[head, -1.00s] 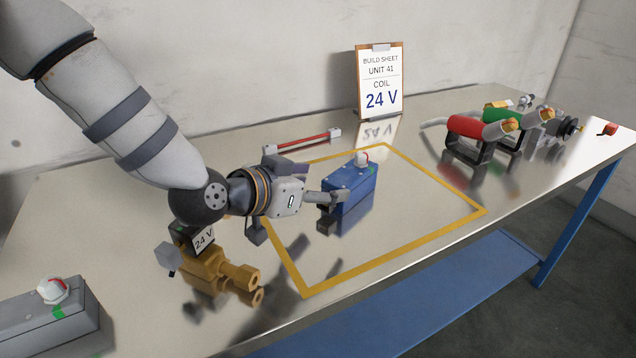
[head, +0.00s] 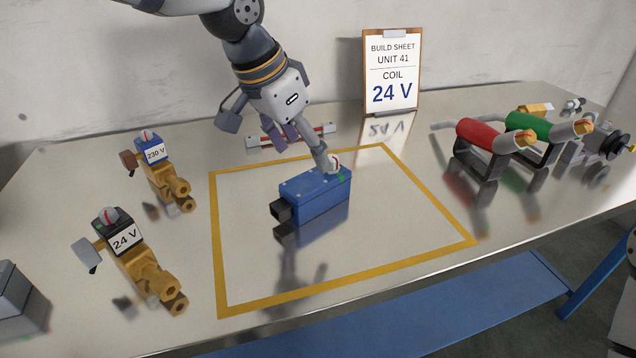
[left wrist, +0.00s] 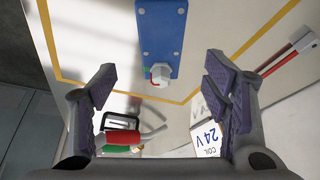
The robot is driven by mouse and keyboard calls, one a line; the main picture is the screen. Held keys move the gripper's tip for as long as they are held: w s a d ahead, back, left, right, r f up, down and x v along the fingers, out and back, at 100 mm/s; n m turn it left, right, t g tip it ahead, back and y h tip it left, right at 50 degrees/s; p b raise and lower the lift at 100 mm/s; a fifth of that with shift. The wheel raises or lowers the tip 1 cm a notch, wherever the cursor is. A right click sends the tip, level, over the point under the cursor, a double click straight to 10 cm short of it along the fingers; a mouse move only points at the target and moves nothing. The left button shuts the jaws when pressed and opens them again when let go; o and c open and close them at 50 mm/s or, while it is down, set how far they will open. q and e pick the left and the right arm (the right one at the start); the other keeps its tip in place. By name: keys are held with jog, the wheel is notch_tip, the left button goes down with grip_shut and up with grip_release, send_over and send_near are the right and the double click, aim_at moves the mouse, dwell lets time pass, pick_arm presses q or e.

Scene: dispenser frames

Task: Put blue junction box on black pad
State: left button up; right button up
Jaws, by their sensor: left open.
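The blue junction box (head: 315,198) lies inside the yellow outline on the metal bench. It has a red-and-white knob with a green mark at one end and a black block (head: 282,211) at the other. The box also shows at the top of the left wrist view (left wrist: 160,38). My left gripper (head: 292,148) is open and empty above and behind the box; one finger overlaps the knob end in the head view, and I cannot tell whether it touches. In the wrist view (left wrist: 160,85) the knob appears between the spread fingers. No black pad is visible.
Brass valves labelled 230 V (head: 160,172) and 24 V (head: 140,265) stand left of the yellow outline (head: 216,240). A grey box (head: 20,300) is at the left edge. A build sheet (head: 391,75) stands behind. Red (head: 482,134) and green-bodied tools are at right. The outline's front is clear.

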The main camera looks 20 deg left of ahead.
aim_at(312, 179)
pick_arm(q)
jog(key=x, duration=0.7)
jog(key=b+x, duration=0.1)
jog(key=x, duration=0.2)
jog(key=shift+s+a+f, duration=0.1)
jog(key=shift+a+f, duration=0.15)
jog(key=shift+f, duration=0.3)
jog(key=shift+r, duration=0.1)
jog(key=shift+c, duration=0.9)
jog(key=c, duration=1.4)
pick_arm(e)
jog(key=shift+s+a+f+g, duration=0.1)
jog(key=shift+s+f+g, duration=0.3)
jog(key=shift+s+f, duration=0.6)
